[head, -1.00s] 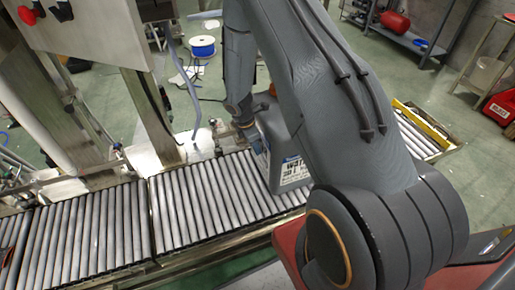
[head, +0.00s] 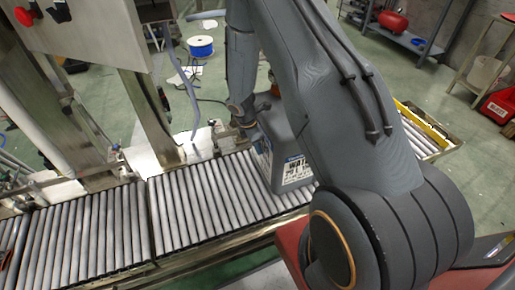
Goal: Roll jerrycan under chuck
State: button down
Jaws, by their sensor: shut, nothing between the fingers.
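The grey-blue jerrycan (head: 273,139) stands upright on the roller conveyor (head: 188,208), with a white printed label low on its near side. My arm hides its right part. My gripper (head: 253,133) is at the end of the wrist, by the upper left side of the jerrycan. It is shut with nothing held. Its fingertips are small and partly hidden, so I cannot tell whether they touch the jerrycan. I cannot make out the chuck with certainty.
A steel cabinet with a red knob (head: 24,16) and posts stands over the conveyor's far side at left. Rollers left of the jerrycan are clear. A yellow bar (head: 421,124) lies at the conveyor's right end. A blue spool (head: 201,46) is on the floor behind.

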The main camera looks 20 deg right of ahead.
jog(key=shift+d, duration=0.1)
jog(key=a+r, duration=0.6)
jog(key=r, duration=0.3)
jog(key=shift+w+a+r, duration=0.15)
jog(key=shift+a+r, duration=0.05)
jog(key=shift+a, duration=0.1)
dwell(1.9)
jog(key=shift+r, duration=0.1)
dwell(0.8)
jog(key=s+a+r+m+y+p, duration=0.2)
jog(key=s+a+r+m, duration=0.2)
jog(key=s+r+m, duration=1.3)
jog(key=s+r, duration=0.5)
jog(key=s, duration=0.2)
jog(key=shift+s+r+y, duration=0.2)
jog(key=shift+s+y, duration=0.1)
jog(key=shift+y, duration=0.1)
